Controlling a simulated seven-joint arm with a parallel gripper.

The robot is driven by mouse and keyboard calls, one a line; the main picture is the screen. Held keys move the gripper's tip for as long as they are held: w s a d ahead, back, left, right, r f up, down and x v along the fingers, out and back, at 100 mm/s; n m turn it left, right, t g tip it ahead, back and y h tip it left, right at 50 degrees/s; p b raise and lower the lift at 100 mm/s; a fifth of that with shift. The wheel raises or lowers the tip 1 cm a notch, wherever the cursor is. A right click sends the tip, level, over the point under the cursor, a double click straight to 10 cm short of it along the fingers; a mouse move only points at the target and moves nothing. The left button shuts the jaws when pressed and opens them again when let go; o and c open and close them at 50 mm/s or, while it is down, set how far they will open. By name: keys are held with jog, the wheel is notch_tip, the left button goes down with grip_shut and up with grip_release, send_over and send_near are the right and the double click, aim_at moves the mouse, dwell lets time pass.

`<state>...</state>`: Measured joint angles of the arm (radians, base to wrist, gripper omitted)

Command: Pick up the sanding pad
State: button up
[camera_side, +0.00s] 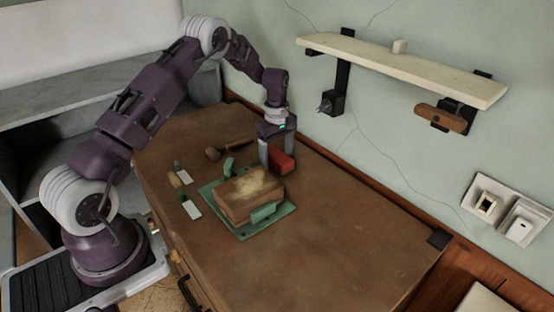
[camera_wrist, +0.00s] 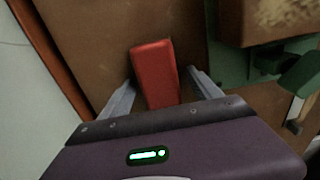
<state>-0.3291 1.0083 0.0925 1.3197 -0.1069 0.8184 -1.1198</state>
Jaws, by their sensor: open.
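The red block (camera_side: 283,162), which I take to be the sanding pad, lies on the brown wooden worktop near its wall-side edge. It is a long, red, flat-sided piece. It also shows in the wrist view (camera_wrist: 154,68), between the two fingers. My gripper (camera_side: 277,159) points down at it, open, with one finger on each side. In the wrist view my gripper's fingers (camera_wrist: 161,80) appear apart from the block's sides. Whether the fingers touch it low down cannot be told.
Close beside it, a worn brown block (camera_side: 240,200) sits on a green board (camera_side: 221,213) with green stops (camera_side: 263,213). A mallet (camera_side: 213,153) and scrapers (camera_side: 191,208) lie to the left. A wall shelf (camera_side: 420,70) hangs behind. The worktop's right part is clear.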

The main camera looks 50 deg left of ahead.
aim_at(276, 154)
jog(key=c, duration=1.5)
jog(key=shift+r, duration=0.1)
jog(key=shift+c, duration=0.2)
jog(key=shift+s+r, duration=0.15)
jog(key=shift+r, duration=0.1)
notch_tip(276, 154, up, 11)
jog(key=s, duration=1.9)
jog(key=shift+s, duration=0.35)
